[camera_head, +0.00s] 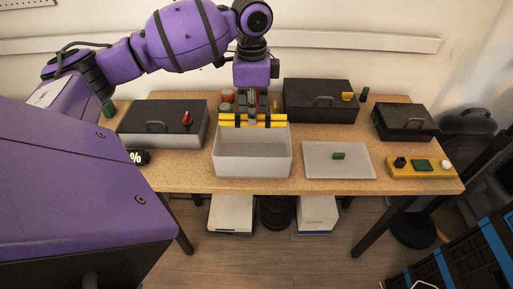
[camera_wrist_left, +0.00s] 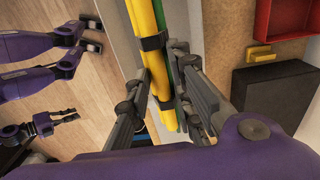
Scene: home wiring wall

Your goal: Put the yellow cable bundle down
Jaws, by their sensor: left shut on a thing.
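The yellow cable bundle (camera_head: 270,121) has dark bands and lies crosswise in my left gripper (camera_head: 252,119), which points down and is shut on its middle. In the left wrist view the bundle (camera_wrist_left: 146,18) runs between the two fingers of the left gripper (camera_wrist_left: 168,92), with a green strand beside it. In the head view the bundle appears at the back rim of an open grey bin (camera_head: 252,166); whether it touches the rim I cannot tell. My right gripper (camera_wrist_left: 68,117) shows small at the left of the wrist view; its jaws are too small to judge.
Dark-topped boxes stand at the left (camera_head: 160,118), behind the bin (camera_head: 320,98) and at the right (camera_head: 405,122) of the wooden table (camera_head: 185,178). A grey plate (camera_head: 338,169) bears a small green block (camera_head: 338,156). A yellow panel (camera_head: 405,173) lies at the right. The bin's visible inside looks empty.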

